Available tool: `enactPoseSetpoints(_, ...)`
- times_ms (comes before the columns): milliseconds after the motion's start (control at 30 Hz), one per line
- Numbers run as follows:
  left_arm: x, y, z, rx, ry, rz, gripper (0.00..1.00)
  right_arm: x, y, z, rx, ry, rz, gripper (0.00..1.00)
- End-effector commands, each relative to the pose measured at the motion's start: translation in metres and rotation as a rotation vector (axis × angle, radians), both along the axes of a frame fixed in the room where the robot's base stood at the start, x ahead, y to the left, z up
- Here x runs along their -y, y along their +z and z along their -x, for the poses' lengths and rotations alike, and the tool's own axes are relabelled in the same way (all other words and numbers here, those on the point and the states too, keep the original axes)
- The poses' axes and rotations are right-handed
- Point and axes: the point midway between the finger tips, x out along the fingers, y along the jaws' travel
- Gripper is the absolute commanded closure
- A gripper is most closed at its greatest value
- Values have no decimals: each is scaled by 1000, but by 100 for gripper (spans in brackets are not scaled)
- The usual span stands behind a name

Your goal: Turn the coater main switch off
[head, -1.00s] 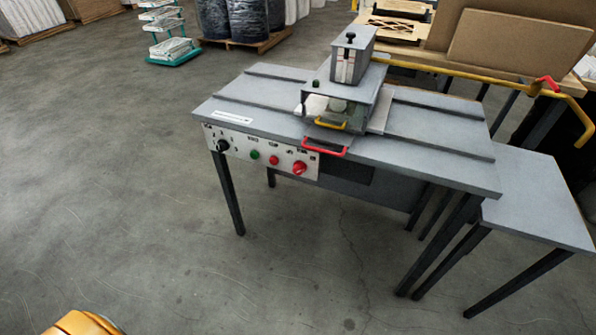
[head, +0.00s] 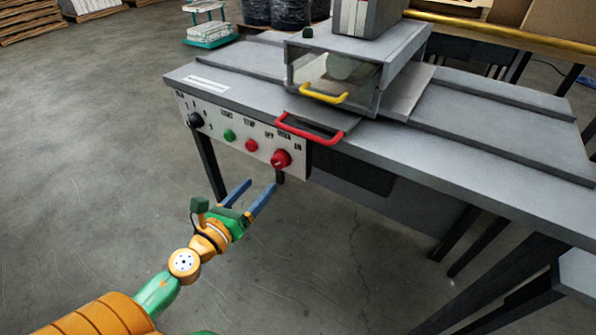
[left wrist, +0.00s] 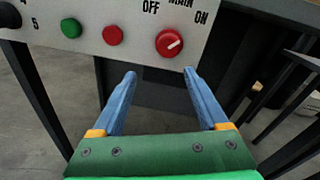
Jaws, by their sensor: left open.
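The coater main switch is a red rotary knob (head: 281,159) at the right end of the white control panel (head: 215,122). In the left wrist view the knob (left wrist: 169,43) sits under the labels OFF, MAIN and ON, and its white pointer line slants up to the right, toward ON. My left gripper (head: 262,189) is open and empty, below and in front of the knob, apart from it. In the left wrist view its blue fingers (left wrist: 160,78) point toward the panel with the knob beyond and between their tips. My right gripper is not in view.
A black selector (head: 196,120), a green button (head: 229,135) and a red button (head: 251,146) lie left of the knob. A red handle (head: 310,131) juts out above it. Dark table legs stand below. The floor in front is clear.

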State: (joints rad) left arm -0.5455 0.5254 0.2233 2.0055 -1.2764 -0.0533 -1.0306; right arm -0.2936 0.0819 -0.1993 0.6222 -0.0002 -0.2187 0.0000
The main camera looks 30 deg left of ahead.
Motion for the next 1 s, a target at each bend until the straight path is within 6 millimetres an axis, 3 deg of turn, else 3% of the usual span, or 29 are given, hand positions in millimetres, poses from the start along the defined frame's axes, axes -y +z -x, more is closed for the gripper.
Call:
enactPoseSetpoints(67,8,10,-2,39,-34,-94,23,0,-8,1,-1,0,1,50)
enactPoseSetpoints(200,9,22,-19,53,-40,-121,23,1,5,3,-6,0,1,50)
enactPoseSetpoints(500,10,18,-66,50,-37,-114,23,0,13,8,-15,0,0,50)
enactPoseSetpoints(867,10,16,-72,47,-38,-112,23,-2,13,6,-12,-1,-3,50)
enactPoseSetpoints(1000,10,16,-72,47,-38,-112,61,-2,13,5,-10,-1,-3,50)
